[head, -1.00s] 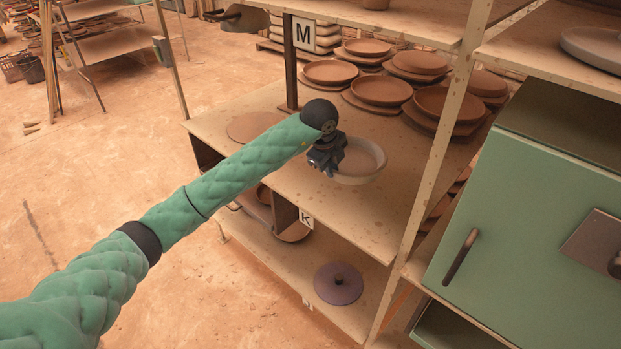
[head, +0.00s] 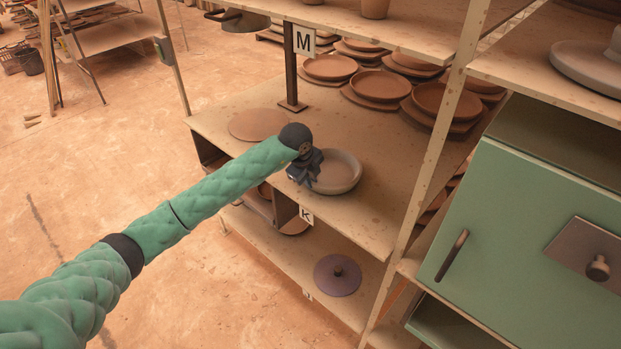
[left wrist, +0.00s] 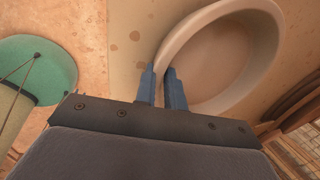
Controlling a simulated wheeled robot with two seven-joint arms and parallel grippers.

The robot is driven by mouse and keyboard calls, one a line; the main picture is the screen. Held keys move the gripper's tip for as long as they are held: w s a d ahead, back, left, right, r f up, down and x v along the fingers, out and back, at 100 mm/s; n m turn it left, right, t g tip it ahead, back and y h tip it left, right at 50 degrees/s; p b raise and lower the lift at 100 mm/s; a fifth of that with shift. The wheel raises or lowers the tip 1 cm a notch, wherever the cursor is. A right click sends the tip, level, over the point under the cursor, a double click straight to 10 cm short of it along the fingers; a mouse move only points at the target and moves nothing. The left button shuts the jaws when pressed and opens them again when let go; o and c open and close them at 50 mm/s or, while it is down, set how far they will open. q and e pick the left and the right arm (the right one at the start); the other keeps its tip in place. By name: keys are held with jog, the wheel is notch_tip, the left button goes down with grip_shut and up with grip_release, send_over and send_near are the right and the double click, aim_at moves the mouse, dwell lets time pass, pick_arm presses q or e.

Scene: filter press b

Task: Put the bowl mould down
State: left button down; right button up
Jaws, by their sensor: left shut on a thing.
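The bowl mould (head: 345,172) is a pale, shallow, round bowl at the middle shelf board, behind the K label. My left gripper (head: 304,178) is at its left rim, and the wrist hides part of that rim. In the left wrist view the bowl mould (left wrist: 225,60) fills the upper right. The blue fingers of my left gripper (left wrist: 163,88) are shut on its rim, one on each side of the wall. I cannot tell whether its base touches the board. My right gripper is not in view.
The middle shelf board (head: 375,225) has clear room around the bowl. A flat brown disc (head: 257,124) lies to the left. Stacked brown dishes (head: 380,86) stand behind. A shelf post (head: 432,140) and a green cabinet (head: 530,220) are to the right. A purple lid (head: 337,275) lies below.

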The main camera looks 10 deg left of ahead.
pick_arm(q)
jog(key=shift+f, duration=0.25)
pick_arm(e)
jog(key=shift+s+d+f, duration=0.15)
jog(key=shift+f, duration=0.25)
pick_arm(q)
jog(key=shift+f, duration=0.1)
jog(key=c, duration=1.9)
grip_release()
jog(key=o, duration=0.4)
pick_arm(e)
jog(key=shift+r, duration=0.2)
